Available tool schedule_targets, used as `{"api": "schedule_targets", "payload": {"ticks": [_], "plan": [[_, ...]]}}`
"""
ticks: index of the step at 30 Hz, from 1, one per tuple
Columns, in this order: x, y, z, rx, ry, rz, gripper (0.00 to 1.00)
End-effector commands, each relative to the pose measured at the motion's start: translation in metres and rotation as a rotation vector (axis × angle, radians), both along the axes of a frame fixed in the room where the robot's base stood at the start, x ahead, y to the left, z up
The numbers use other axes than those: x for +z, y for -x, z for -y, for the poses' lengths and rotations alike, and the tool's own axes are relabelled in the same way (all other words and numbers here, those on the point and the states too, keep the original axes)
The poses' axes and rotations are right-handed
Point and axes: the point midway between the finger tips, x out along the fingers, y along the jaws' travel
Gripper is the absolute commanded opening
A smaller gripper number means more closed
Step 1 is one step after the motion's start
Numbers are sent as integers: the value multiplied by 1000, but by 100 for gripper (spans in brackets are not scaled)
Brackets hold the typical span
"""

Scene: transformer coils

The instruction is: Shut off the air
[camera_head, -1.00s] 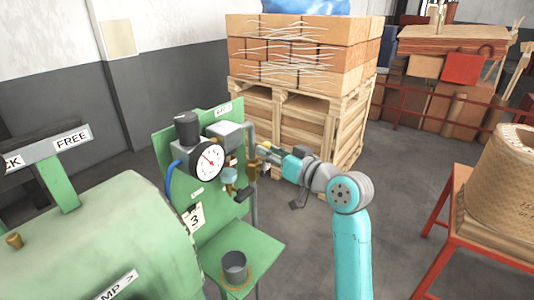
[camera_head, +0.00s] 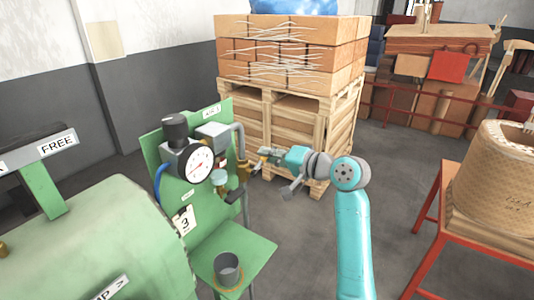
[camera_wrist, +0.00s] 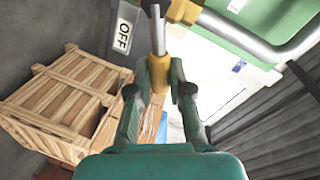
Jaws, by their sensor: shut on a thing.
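The air panel (camera_head: 220,228) is a green plate with a round white gauge (camera_head: 197,161), a black-capped regulator, and a pipe running down its right side. A brass valve (camera_head: 243,167) sits on that pipe. My gripper (camera_head: 262,160) is at the valve's right. In the wrist view my gripper (camera_wrist: 158,72) is shut on the valve's handle (camera_wrist: 157,35), a thin rod running up from between the fingertips to brass fittings at the top edge. An "OFF" label (camera_wrist: 125,37) is just left of the handle.
A green machine (camera_head: 90,240) fills the lower left. A wooden pallet crate (camera_head: 325,130) stacked with cartons stands close behind my gripper. A grey cup (camera_head: 228,267) sits on the panel's shelf. A red-framed table (camera_head: 440,235) with a large roll is at right. Grey floor lies between.

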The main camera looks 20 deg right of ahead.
Motion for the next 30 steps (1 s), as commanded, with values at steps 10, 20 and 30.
{"api": "schedule_targets", "payload": {"ticks": [10,20,30], "plan": [[-17,-4,5,-1,-222,-162,0],[-26,-4,6,-2,-334,-243,0],[-28,-4,6,-2,-358,-260,0]]}}
